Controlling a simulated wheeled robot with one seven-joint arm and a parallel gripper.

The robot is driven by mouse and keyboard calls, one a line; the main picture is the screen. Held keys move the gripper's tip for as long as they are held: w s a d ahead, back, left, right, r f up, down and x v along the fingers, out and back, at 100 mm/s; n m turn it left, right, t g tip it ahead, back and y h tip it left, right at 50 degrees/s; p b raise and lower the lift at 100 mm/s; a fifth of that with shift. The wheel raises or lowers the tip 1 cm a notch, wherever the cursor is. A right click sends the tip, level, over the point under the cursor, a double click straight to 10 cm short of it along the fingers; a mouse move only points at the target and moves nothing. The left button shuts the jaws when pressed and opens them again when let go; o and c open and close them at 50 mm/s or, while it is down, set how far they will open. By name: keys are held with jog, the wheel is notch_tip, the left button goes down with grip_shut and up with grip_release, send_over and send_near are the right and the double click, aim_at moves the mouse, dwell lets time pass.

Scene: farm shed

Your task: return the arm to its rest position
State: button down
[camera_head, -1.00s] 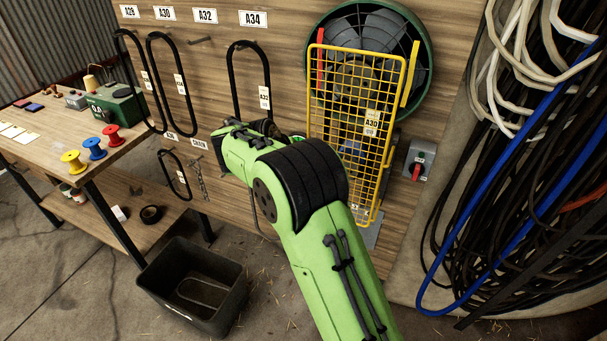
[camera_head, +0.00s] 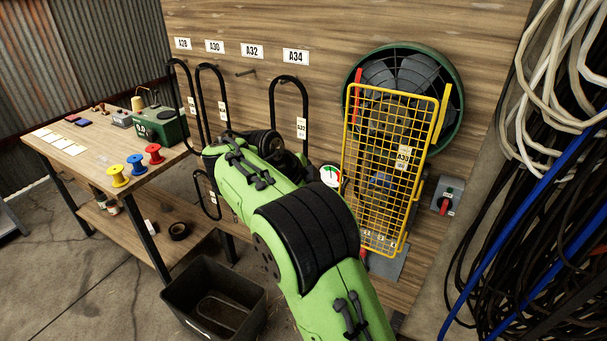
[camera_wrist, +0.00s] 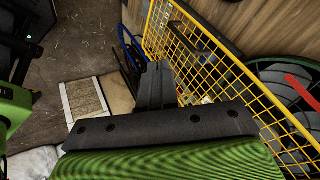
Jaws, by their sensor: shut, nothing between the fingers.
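My green arm (camera_head: 300,215) reaches up from the bottom of the head view, bends at a black-ribbed joint and extends toward the panel wall. My gripper is not clearly visible in that view. In the wrist view my gripper (camera_wrist: 157,68) shows as two dark fingers pressed together, with nothing between them. A yellow mesh guard (camera_wrist: 187,38) stands just beyond and to the right of the fingers there. I cannot tell how far apart they are.
The yellow guard (camera_head: 365,165) stands before a green-rimmed fan (camera_head: 452,120). Black belts (camera_head: 279,82) hang on the wooden panel. A workbench (camera_head: 92,160) with spools is at left, a black bin (camera_head: 212,300) below. Cables hang at right. Floor at lower left is open.

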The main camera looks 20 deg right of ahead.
jog(key=s+d+r+n+t+y, duration=0.25)
jog(key=s+r+n, duration=0.35)
jog(key=s+n, duration=0.5)
jog(key=s+a+f+n+y, duration=0.2)
jog(key=s+n, duration=0.3)
jog(key=s, duration=0.4)
jog(key=s+a+f+n+y, duration=0.2)
jog(key=s+n, duration=0.4)
jog(key=s, duration=0.4)
jog(key=shift+s+a+f, duration=0.2)
jog(key=shift+a+f, duration=0.3)
jog(key=shift+f, duration=0.05)
